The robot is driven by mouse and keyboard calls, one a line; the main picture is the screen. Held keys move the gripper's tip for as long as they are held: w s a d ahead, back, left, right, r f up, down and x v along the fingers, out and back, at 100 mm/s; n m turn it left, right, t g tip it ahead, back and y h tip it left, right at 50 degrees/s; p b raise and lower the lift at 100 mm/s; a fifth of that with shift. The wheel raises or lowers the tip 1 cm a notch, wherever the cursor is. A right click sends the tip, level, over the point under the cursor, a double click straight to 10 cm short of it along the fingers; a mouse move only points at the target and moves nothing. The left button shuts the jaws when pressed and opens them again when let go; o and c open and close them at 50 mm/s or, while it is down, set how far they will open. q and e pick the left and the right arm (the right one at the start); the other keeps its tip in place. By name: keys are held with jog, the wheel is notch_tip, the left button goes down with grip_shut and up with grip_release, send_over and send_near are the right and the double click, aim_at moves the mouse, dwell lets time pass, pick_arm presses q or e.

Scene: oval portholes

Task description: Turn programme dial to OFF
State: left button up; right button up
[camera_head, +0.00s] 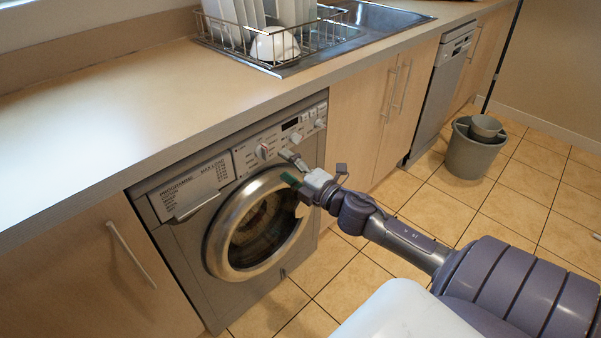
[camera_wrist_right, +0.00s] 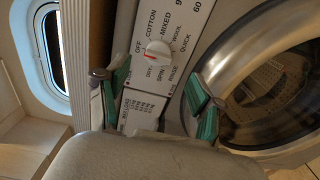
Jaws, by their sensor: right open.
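The washing machine (camera_head: 170,262) stands under the counter. Its programme dial (camera_head: 264,151) is a white knob at the left of the control panel. In the right wrist view the dial (camera_wrist_right: 157,50) is white with a red mark, ringed by printed programme names. OFF is at its left, with COTTON and MIXED above and DRY and SPIN below. I cannot tell which name the red mark points to. My right gripper (camera_head: 290,168) is open and empty in front of the panel, apart from the dial. Its green-padded fingers (camera_wrist_right: 158,92) are spread below the dial. My left gripper is not in view.
The round glass door (camera_head: 258,228) is shut, just below the panel. The detergent drawer (camera_head: 192,190) is to the left. The counter (camera_head: 130,115) overhangs the panel from above. A grey bucket (camera_head: 470,155) stands on the tiled floor at right.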

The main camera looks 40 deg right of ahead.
jog(key=shift+s+d, duration=0.2)
jog(key=shift+s, duration=2.3)
